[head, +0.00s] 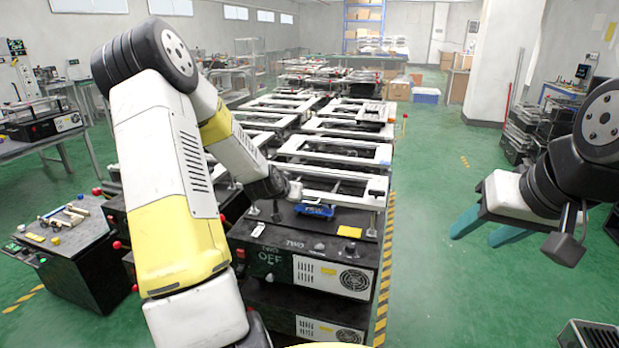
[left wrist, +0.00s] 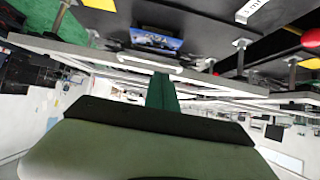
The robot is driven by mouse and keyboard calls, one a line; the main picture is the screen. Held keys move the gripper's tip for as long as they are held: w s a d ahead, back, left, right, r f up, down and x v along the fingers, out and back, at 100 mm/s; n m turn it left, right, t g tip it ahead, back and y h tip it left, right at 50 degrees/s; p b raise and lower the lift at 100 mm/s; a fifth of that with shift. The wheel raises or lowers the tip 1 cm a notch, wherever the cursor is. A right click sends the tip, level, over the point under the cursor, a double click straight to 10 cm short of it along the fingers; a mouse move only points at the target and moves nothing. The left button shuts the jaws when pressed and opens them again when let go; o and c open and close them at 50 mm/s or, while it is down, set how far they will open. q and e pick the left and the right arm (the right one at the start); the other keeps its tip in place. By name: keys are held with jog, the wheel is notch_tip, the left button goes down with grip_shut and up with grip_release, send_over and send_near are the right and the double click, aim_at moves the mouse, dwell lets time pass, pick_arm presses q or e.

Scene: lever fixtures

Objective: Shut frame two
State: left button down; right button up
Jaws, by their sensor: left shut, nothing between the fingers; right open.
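The black box marked "TWO" and "OFF" (head: 300,262) stands in the near row, with a white rectangular frame (head: 345,201) above its top. I cannot tell the frame's exact tilt. In the left wrist view the frame's white bar (left wrist: 95,55) crosses the picture. My left gripper (left wrist: 162,90) is shut and empty, its fingers at the bar near its pale handle; I cannot tell if they touch. In the head view the left fingers are hidden by the wrist and frame. My right gripper (head: 482,230) is open and empty, over the floor at the right.
A blue labelled item (head: 314,210) lies on the box top under the frame. More white frames (head: 335,150) stand close behind. A smaller black box with tools (head: 75,240) is at the left.

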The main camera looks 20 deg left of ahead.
pick_arm(q)
jog(key=shift+s+f, duration=0.15)
jog(key=shift+f, duration=0.7)
jog(key=shift+s+f, duration=0.1)
jog(key=shift+f, duration=0.75)
jog(key=shift+r, duration=0.15)
